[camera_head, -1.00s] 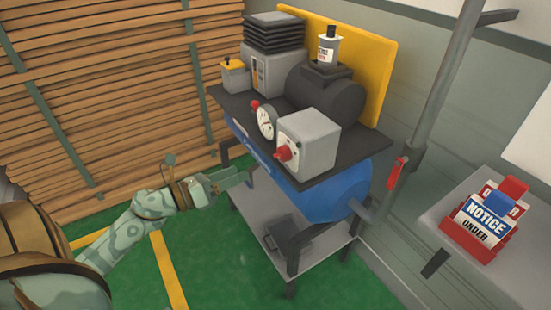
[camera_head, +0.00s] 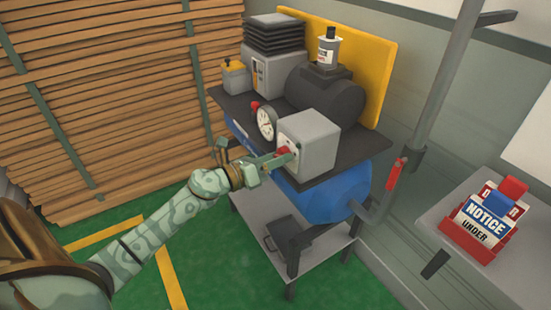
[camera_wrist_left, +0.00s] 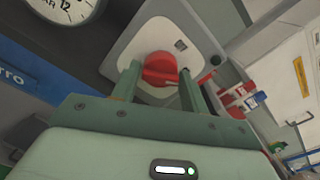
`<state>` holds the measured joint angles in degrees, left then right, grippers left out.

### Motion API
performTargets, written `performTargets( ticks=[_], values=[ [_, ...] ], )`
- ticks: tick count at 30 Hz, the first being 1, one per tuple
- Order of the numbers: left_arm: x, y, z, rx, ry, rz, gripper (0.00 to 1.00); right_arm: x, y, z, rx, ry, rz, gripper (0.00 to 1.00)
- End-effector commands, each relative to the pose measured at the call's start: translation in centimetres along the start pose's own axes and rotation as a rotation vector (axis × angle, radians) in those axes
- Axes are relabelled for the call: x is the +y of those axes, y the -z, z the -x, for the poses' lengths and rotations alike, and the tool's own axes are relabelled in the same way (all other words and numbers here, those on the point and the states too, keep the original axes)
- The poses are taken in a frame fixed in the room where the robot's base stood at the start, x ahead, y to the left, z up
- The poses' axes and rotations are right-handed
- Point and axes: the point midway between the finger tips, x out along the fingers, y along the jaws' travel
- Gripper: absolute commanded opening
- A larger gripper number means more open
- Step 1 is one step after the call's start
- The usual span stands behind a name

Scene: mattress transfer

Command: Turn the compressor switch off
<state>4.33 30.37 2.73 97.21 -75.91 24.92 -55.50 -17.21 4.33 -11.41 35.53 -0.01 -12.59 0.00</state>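The compressor switch is a red rotary knob (camera_head: 284,151) on the front of a light grey box (camera_head: 318,150), at the front end of the compressor's dark top plate. My left gripper (camera_head: 278,159) reaches the knob from the left in the head view and partly covers it. In the left wrist view the red knob (camera_wrist_left: 160,69) sits on a pale plate between the fingertips of my left gripper (camera_wrist_left: 158,78). The fingers are apart, one on each side of the knob, with gaps visible beside it. My right gripper does not show.
A round gauge (camera_head: 266,123) stands close to the left of the switch box. The blue tank (camera_head: 338,192) lies below the top plate. A pipe with a red handle (camera_head: 396,173) rises at right, near a notice-card holder (camera_head: 482,225). Green floor lies open in front.

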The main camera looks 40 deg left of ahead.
Motion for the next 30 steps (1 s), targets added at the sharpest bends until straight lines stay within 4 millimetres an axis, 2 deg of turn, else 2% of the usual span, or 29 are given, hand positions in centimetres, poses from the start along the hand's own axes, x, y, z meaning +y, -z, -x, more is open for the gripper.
performTargets(
  ticks=[1, 3, 11, 17, 30],
  values=[
    [0.0, 0.0, 0.0, 0.0, 0.0, 0.0, 0.29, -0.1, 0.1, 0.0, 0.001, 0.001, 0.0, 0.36],
    [0.0, 0.0, 0.0, 0.0, 0.0, 0.0, 0.15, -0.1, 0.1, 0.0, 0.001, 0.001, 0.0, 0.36],
    [0.0, -0.1, 0.0, 0.0, 0.0, 0.015, 0.15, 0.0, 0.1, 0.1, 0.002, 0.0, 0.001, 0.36],
    [-0.1, -0.2, 0.0, -0.001, -0.001, 0.089, 0.15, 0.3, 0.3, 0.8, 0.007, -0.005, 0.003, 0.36],
    [-0.3, -0.4, 0.1, -0.001, 0.001, 0.461, 0.15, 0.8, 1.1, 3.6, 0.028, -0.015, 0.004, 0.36]
  ],
)
